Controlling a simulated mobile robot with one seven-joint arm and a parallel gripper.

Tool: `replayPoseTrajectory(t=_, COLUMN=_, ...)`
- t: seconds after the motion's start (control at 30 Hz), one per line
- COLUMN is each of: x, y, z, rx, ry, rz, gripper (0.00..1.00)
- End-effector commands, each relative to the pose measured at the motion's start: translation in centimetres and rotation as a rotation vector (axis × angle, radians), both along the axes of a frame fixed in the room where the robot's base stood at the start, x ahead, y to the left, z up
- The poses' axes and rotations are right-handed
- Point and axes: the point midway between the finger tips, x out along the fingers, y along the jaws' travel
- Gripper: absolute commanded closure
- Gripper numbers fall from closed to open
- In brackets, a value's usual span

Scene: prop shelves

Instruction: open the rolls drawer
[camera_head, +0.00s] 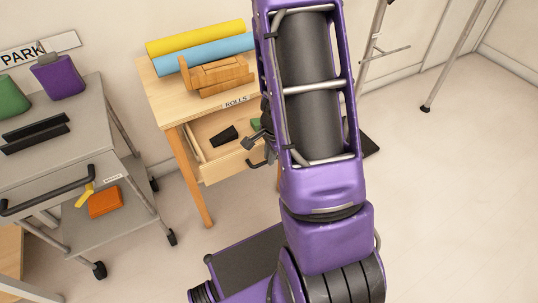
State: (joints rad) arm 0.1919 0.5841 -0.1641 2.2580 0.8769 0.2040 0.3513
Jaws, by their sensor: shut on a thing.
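The rolls drawer (208,172) is light wood and sits in the small wooden table under the label "ROLLS" (236,102). It is pulled out part way, and its inside shows a dark block (224,136) and a bit of something green (255,124). Its dark handle (256,163) shows at the drawer front, beside my arm. My gripper (262,146) is at the drawer front, mostly hidden behind my purple arm. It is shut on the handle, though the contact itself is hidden.
Yellow and blue rolls (203,52) and a wooden piece (215,75) lie on the wooden table (160,95). A grey cart (85,105) on wheels stands at left with purple and green items. A thin-legged stand (375,35) is behind. The floor at right is clear.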

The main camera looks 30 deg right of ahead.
Motion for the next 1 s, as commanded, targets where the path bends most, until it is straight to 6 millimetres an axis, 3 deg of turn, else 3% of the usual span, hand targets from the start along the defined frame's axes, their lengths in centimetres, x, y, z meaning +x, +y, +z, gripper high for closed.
replayPoseTrajectory(t=0.27, x=0.0, y=0.0, z=0.1, rx=0.001, ry=-0.001, rz=0.001, gripper=1.0)
replayPoseTrajectory(t=0.3, x=0.0, y=0.0, z=0.1, rx=0.001, ry=-0.001, rz=0.001, gripper=0.82)
replayPoseTrajectory(t=0.47, x=0.0, y=0.0, z=0.0, rx=0.0, ry=-0.001, rz=0.001, gripper=0.55)
replayPoseTrajectory(t=0.77, x=0.0, y=0.0, z=0.2, rx=0.0, ry=-0.001, rz=0.0, gripper=0.55)
replayPoseTrajectory(t=0.87, x=-0.1, y=0.0, z=1.1, rx=-0.002, ry=-0.002, rz=0.001, gripper=0.55)
replayPoseTrajectory(t=1.0, x=-0.5, y=0.0, z=3.7, rx=-0.001, ry=-0.003, rz=0.002, gripper=0.55)
